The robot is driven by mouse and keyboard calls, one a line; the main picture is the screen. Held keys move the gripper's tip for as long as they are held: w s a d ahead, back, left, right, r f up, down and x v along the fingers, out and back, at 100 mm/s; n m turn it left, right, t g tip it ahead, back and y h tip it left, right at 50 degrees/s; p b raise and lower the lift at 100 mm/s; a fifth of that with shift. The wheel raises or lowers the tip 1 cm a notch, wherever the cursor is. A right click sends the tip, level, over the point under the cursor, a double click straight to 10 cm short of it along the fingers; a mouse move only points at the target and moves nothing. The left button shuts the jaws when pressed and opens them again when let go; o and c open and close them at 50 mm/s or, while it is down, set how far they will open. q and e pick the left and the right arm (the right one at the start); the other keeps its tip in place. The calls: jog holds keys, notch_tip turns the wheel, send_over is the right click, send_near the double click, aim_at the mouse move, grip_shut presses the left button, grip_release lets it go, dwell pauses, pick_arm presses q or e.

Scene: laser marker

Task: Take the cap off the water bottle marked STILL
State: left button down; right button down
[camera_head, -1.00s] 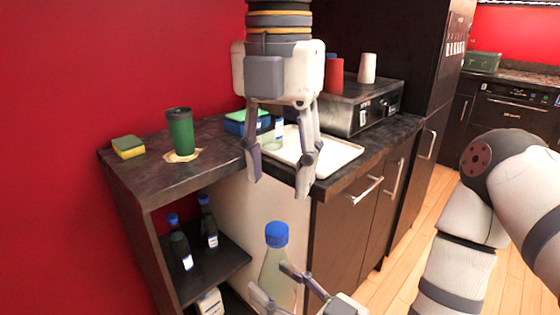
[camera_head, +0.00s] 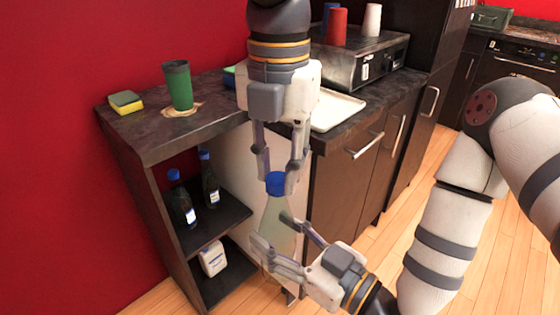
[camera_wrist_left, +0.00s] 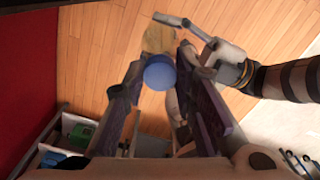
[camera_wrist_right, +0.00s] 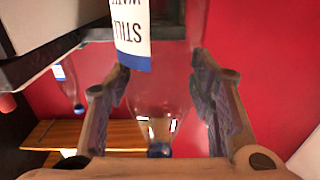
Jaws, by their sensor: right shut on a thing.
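The clear bottle (camera_head: 273,222) with a blue cap (camera_head: 275,182) is upright in front of the cabinet, in the head view. Its label (camera_wrist_right: 130,32) reads STILL WATER upside down in the right wrist view. My right gripper (camera_head: 275,229) is shut on the bottle's body and holds it in the air. My left gripper (camera_head: 279,178) points down from above, open, with its fingers on either side of the cap. The left wrist view shows the cap (camera_wrist_left: 160,72) between these fingers, with a gap at least on the left.
Two dark bottles with blue caps (camera_head: 181,200) (camera_head: 208,180) stand on the shelf at left, above a white jug (camera_head: 212,258). A green cup (camera_head: 178,86), a sponge (camera_head: 126,102) and a white tray (camera_head: 337,112) are on the counter (camera_head: 150,134).

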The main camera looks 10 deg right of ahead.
pick_arm(q)
jog(key=n, duration=1.4)
jog(key=shift+a+r, duration=0.1)
jog(key=n, duration=0.3)
jog(key=shift+a+n, duration=0.1)
jog(key=shift+n, duration=0.3)
jog(key=n, duration=0.9)
jog(key=shift+a, duration=0.1)
jog(key=c, duration=1.3)
grip_release()
jog(key=shift+s, duration=0.1)
